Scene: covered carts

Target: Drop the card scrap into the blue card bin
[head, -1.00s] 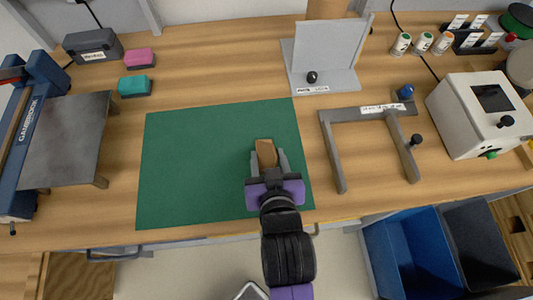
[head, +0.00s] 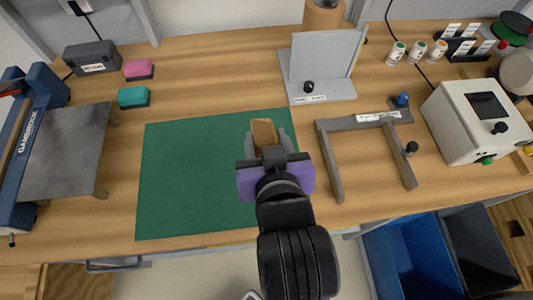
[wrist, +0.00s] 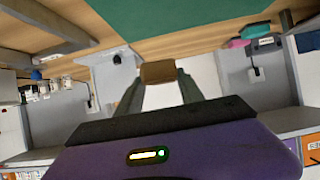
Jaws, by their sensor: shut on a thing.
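The card scrap (head: 264,132) is a small brown piece held between the fingertips of my gripper (head: 263,144), over the right part of the green mat (head: 190,180). My gripper is shut on it; the scrap also shows between the fingers in the wrist view (wrist: 158,72). It appears raised above the mat. The blue bin (head: 405,262) stands on the floor at the lower right, in front of the bench edge, to the right of my gripper. Its inside shows no clear contents.
A dark grey bin (head: 478,245) stands right beside the blue one. A grey frame (head: 335,165) lies right of the mat, with a white machine (head: 475,125) beyond. A blue guillotine trimmer (head: 45,90) is at the left. The left part of the mat is clear.

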